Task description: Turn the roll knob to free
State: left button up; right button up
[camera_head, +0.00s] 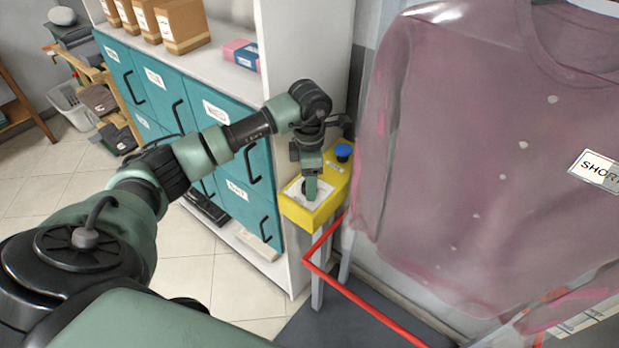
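A yellow control box (295,213) stands on a grey post beside the white shelf unit. It has a white plate (323,202) on its top and a blue round button (343,151) at its far end. My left gripper (310,190) points down at the white plate, its fingertips at or just above it. The roll knob is not clearly visible; my fingers cover the spot on the plate. I cannot tell whether the fingers are touching or closed on the knob. My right gripper is not in view.
A red rail (325,236) runs close in front of the box. A pinkish shirt under clear plastic (465,130) hangs just to the right. The shelf unit with teal drawers (240,130) is close on the left. Open tiled floor (185,270) lies below.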

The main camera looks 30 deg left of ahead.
pick_arm(q)
jog(key=shift+s, duration=0.1)
jog(key=c, duration=0.9)
grip_shut()
jog(key=n+b, duration=0.3)
jog(key=n, duration=0.1)
jog(key=shift+f, duration=0.1)
jog(key=n+b, duration=0.2)
jog(key=n, duration=0.2)
jog(key=shift+n, duration=0.3)
jog(key=n+b, duration=0.1)
jog(key=n, duration=0.3)
jog(key=shift+b, duration=0.4)
jog(key=n+b, duration=0.1)
jog(key=n, duration=0.4)
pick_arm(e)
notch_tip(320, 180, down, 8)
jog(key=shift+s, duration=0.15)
pick_arm(q)
jog(key=shift+n, duration=0.3)
